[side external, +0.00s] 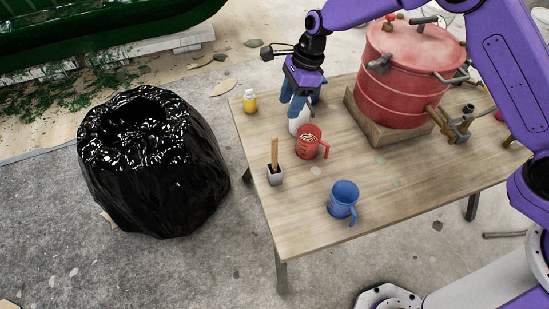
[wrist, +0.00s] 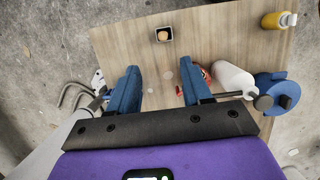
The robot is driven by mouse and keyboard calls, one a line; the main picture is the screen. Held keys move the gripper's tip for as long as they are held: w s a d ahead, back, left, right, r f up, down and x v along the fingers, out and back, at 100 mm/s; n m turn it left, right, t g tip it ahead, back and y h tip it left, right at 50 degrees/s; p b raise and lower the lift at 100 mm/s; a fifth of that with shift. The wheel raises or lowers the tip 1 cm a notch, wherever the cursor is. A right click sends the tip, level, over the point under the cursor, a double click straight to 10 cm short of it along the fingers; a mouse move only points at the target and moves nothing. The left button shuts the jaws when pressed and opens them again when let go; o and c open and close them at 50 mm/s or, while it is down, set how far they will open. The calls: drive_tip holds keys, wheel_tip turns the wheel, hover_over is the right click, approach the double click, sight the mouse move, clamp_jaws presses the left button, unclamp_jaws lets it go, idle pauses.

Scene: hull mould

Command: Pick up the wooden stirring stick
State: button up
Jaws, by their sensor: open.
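The wooden stirring stick (side external: 274,152) stands nearly upright in a small grey-white square cup (side external: 275,177) near the table's left edge. In the wrist view I look down on the stick's round end (wrist: 163,36), inside the cup's dark opening, ahead of the fingertips. My gripper (side external: 292,103) is open with blue fingers, above the table behind and to the right of the stick. In the wrist view my gripper (wrist: 159,70) shows nothing held between its fingers, only bare tabletop. The stick's lower part is hidden in the cup.
A red jug (side external: 308,143) stands right of the stick; a blue jug (side external: 343,197) is nearer the front. A white bottle (wrist: 233,80) and yellow bottle (side external: 250,102) stand behind. A large red pot (side external: 400,85) fills the back right. A black bag (side external: 150,170) stands left of the table.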

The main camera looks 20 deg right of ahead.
sight(277, 138)
drive_tip(key=x, duration=1.2)
drive_tip(key=shift+w+x, duration=0.1)
drive_tip(key=shift+x, duration=1.25)
drive_tip(key=shift+w+x, duration=0.15)
drive_tip(key=shift+x, duration=1.2)
drive_tip(key=shift+d, duration=0.2)
clamp_jaws()
